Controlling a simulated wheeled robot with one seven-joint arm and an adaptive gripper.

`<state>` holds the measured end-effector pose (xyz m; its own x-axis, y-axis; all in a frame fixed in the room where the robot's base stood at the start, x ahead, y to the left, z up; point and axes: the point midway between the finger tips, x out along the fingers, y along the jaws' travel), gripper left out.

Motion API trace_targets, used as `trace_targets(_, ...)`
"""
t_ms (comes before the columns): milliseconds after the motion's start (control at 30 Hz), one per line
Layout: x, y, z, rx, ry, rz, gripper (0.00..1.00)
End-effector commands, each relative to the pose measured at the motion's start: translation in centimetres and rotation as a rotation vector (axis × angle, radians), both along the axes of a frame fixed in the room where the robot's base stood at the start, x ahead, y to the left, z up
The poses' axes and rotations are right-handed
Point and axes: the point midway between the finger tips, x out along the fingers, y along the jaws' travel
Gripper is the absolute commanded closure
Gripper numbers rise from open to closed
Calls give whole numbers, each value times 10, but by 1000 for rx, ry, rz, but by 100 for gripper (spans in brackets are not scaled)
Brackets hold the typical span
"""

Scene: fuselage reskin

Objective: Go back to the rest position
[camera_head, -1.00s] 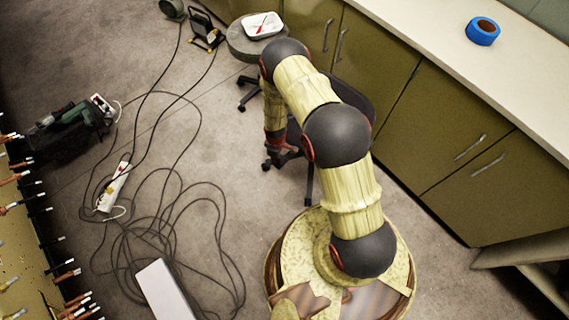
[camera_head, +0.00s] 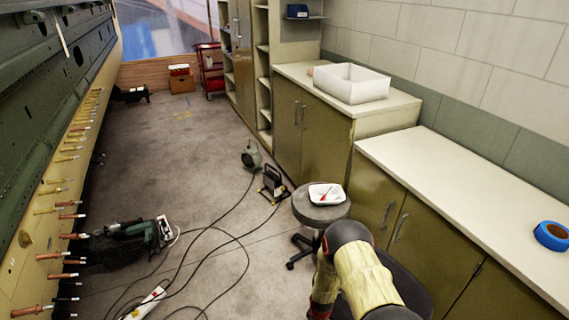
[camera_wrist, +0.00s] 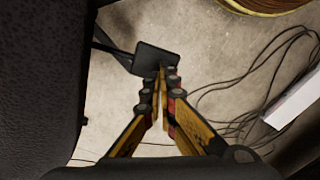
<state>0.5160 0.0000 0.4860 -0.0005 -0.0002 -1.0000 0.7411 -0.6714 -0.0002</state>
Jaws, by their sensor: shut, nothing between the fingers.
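My gripper (camera_wrist: 160,72) shows in the wrist view with its two fingers together and nothing between them. It points down over the concrete floor, and a dark flat piece (camera_wrist: 155,60) lies beyond the fingertips. In the head view my arm (camera_head: 365,275), cream with dark joints, rises from the bottom edge right of the middle. The gripper itself is not clearly seen there.
A round stool (camera_head: 320,207) bearing a white tray (camera_head: 327,192) stands just beyond my arm. Cabinets with a pale countertop (camera_head: 450,190) run along the right. Cables (camera_head: 243,250) cross the floor, left of my arm. A fuselage panel (camera_head: 40,130) stands at the left.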

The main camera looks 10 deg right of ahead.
Motion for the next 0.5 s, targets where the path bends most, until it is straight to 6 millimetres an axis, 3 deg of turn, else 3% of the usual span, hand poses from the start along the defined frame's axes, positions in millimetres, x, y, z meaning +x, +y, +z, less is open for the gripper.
trace_targets(167, -13, 0, 0, -2, 47, -96, 100)
trace_targets(333, -73, 0, 4, -23, 198, -228, 100)
trace_targets(400, -90, 0, 22, -37, 252, -292, 100)
trace_targets(500, -99, 0, 59, -56, 295, -369, 100)
